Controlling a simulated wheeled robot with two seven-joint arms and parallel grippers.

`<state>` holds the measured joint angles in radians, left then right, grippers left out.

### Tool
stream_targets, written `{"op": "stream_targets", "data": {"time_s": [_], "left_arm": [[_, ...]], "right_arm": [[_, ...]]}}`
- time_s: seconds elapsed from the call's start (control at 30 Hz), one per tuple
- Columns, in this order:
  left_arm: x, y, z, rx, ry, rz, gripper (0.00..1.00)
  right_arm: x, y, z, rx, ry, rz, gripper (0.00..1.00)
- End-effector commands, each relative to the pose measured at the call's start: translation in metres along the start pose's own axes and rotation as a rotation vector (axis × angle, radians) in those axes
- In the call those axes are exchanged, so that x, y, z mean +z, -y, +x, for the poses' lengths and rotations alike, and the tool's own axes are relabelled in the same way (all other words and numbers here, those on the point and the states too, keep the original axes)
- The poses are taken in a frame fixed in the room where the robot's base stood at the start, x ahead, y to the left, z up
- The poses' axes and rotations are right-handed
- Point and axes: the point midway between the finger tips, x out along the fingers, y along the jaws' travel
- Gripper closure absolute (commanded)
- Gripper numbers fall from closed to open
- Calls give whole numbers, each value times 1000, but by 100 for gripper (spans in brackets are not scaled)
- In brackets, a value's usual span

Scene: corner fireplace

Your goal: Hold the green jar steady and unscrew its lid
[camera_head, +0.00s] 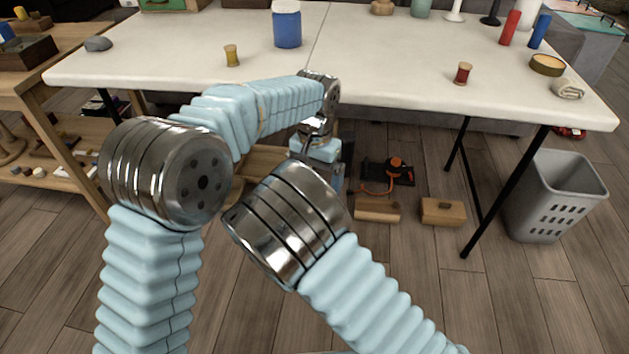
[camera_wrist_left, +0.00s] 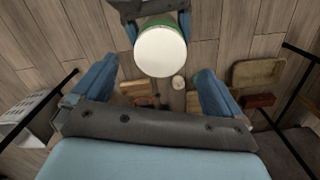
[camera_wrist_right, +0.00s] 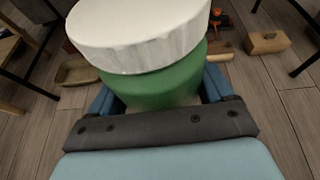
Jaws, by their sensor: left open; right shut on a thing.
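The green jar (camera_wrist_right: 155,88) with its wide white lid (camera_wrist_right: 140,35) fills the upper middle of the right wrist view. My right gripper (camera_wrist_right: 160,95) is shut on the green body, below the lid. In the left wrist view the round white lid (camera_wrist_left: 160,51) faces the camera, with a strip of green jar (camera_wrist_left: 155,20) behind it. My left gripper (camera_wrist_left: 155,92) is open, its blue fingers spread apart just short of the lid and touching nothing. In the head view my arms hide the jar and most of both grippers.
The white table (camera_head: 380,50) stands ahead, holding a blue jar (camera_head: 287,25), thread spools and other small items. A grey bin (camera_head: 555,195) stands at the right. Wooden blocks (camera_head: 442,211) lie on the floor below. A wooden shelf (camera_head: 45,180) is at the left.

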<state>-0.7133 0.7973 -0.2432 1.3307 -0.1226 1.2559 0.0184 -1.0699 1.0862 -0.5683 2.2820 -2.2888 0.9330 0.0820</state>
Motion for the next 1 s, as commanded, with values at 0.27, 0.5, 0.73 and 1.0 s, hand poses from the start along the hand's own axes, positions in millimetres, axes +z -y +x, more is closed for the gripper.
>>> {"op": "stream_targets", "data": {"time_s": [0.27, 0.5, 0.73, 1.0], "left_arm": [[0, 0, -27, 1, -3, 388, 0], [1, 1, -5, 2, 2, 463, 0], [1, 0, 32, 2, 1, 460, 0], [0, 0, 49, 1, -3, 459, 0]], "right_arm": [[0, 0, 0, 0, 1, 0, 100], [0, 0, 0, 0, 1, 0, 100], [0, 0, 0, 0, 1, 0, 100], [0, 0, 0, 0, 1, 0, 100]]}}
